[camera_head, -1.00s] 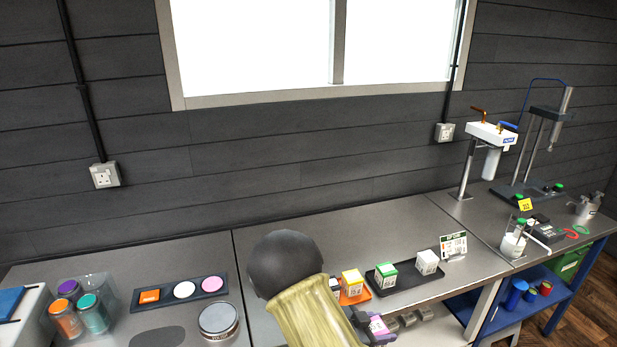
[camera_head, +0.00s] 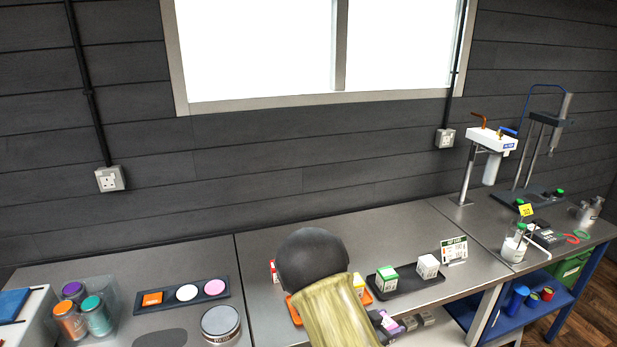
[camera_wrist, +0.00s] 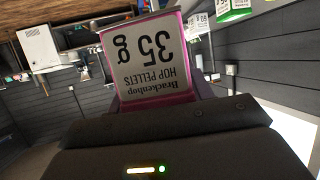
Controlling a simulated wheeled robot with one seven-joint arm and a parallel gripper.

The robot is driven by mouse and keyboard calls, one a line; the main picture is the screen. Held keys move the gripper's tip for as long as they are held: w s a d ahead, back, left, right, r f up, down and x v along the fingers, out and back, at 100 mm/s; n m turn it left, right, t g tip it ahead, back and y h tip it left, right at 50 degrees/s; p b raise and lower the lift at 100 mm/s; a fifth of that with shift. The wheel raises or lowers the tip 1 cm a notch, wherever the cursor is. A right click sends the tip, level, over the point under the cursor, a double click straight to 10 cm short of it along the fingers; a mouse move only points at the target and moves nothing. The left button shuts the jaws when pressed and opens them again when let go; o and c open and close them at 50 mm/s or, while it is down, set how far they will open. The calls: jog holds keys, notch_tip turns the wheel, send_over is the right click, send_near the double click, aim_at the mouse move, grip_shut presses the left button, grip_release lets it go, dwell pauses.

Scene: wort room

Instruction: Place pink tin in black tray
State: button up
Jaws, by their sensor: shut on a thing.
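My gripper (camera_head: 378,326) is at the front of the bench, partly hidden by my arm in the head view. It is shut on the pink tin (camera_wrist: 147,62), which fills the wrist view's upper middle with pink edges and a grey "Brackenhop Hop Pellets 35 g" label, upside down there. In the head view only a small pink part of the tin (camera_head: 389,322) shows. The black tray (camera_head: 408,288) lies behind and right of the gripper. A green-and-white tin (camera_head: 386,279) and a white tin (camera_head: 428,266) stand in it.
An orange tray (camera_head: 294,313) is mostly hidden behind my arm, with a yellow tin (camera_head: 358,284) partly showing. A card sign (camera_head: 454,250) stands behind the black tray. A dark tray of coloured discs (camera_head: 216,301) lies left.

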jog(key=shift+w+d+f+n+t+y, duration=0.3)
jog(key=shift+w+d+n+t+y, duration=0.1)
jog(key=shift+w+n+t, duration=0.15)
jog(key=shift+w+d+f+n+t+y, duration=0.3)
jog(key=shift+w+n+t+y, duration=0.1)
jog(key=shift+w+n+t, duration=0.15)
jog(key=w+a+f+n+t+y, duration=0.1)
jog(key=a+f+n+t+y, duration=0.3)
jog(key=f+n+y, duration=0.5)
jog(key=shift+w+a+f+y, duration=0.2)
jog(key=shift+a+f+y, duration=0.1)
jog(key=shift+a+f, duration=0.5)
jog(key=shift+a+r, duration=0.1)
jog(key=s+f, duration=0.3)
jog(key=s, duration=0.5)
jog(key=shift+s, duration=0.4)
jog(key=shift+f, duration=0.1)
